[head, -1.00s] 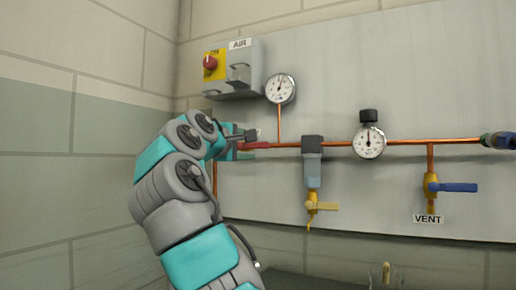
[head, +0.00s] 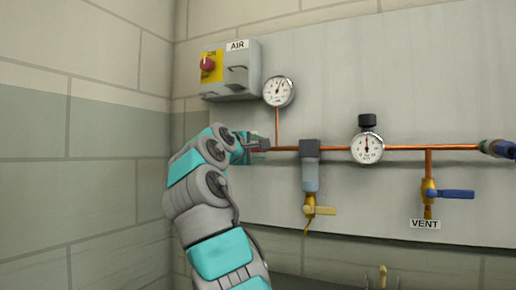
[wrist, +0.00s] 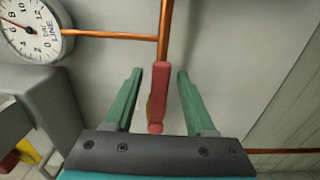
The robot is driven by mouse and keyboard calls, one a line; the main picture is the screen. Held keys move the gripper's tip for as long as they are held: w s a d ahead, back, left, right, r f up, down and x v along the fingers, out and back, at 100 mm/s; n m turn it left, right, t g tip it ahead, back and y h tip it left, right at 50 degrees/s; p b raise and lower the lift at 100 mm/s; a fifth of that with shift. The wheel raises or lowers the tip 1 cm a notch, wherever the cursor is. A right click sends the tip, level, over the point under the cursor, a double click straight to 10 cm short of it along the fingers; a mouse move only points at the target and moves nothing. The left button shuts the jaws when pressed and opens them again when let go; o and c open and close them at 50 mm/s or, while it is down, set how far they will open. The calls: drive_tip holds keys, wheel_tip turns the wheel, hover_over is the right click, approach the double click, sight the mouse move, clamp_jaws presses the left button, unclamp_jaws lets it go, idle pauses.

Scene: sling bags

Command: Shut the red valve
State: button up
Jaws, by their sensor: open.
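The red valve's handle (wrist: 158,92) shows in the wrist view as a long red lever, in line with the copper pipe that runs on from its far end. A little yellow shows behind it. My gripper (wrist: 159,72) is open, with one green finger on each side of the handle and a visible gap on both sides. In the head view my gripper (head: 262,143) is at the left end of the copper pipe, below the round gauge, and hides most of the red valve.
The AIR box (head: 231,72) with a red knob and the line gauge (head: 278,91) are above my gripper. To the right are a filter (head: 310,175) with a yellow lever, a second gauge (head: 367,146) and the blue vent valve (head: 450,194). A block wall is at left.

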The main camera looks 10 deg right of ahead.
clamp_jaws()
idle(0.3)
idle(1.1)
